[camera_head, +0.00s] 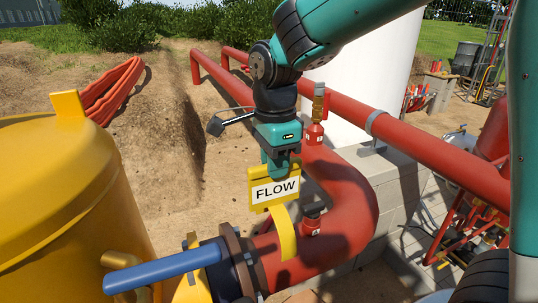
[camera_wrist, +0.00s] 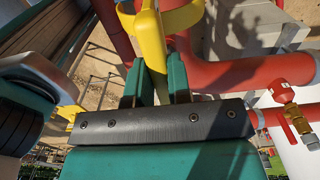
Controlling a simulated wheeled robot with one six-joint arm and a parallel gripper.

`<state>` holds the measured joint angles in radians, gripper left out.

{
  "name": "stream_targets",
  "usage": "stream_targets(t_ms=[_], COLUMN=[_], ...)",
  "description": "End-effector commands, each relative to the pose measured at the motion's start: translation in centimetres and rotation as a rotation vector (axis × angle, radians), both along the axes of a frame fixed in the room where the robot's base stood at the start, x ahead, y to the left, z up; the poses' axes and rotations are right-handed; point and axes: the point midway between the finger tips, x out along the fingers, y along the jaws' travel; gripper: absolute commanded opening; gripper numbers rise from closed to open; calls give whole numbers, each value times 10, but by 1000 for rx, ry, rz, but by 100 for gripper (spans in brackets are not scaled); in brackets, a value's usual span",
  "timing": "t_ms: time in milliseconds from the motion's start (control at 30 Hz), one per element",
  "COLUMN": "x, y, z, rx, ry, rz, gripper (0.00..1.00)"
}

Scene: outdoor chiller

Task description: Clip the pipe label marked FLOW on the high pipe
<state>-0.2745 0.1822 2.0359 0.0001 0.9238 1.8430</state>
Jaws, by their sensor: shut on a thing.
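My gripper (camera_head: 279,164) points down and is shut on the FLOW label (camera_head: 275,190), a yellow clip with a white plate reading FLOW. The label's curved yellow arm hangs below the plate, in front of the bent red pipe (camera_head: 345,190) near its flange. I cannot tell whether it touches that pipe. In the wrist view, the yellow label (camera_wrist: 153,45) stands between my two green fingers (camera_wrist: 155,88), with its curved part at the top. A straight red pipe (camera_head: 425,142) runs higher, behind and right of my gripper. Which pipe is the high one is not marked.
A large yellow tank (camera_head: 50,190) fills the left. A red valve with a brass top (camera_head: 317,118) stands close right of my gripper. A white tank (camera_head: 355,85) and grey blocks (camera_head: 400,195) lie behind.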

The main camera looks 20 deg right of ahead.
Motion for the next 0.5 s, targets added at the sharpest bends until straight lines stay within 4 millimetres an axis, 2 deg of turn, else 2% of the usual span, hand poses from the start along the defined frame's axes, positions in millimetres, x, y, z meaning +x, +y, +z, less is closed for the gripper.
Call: stream_targets(t_ms=[333,500], x=[0,0], y=[2,1], z=[2,-15], rx=[-1,-1], ry=[1,0], rz=[1,-1], gripper=[0,0])
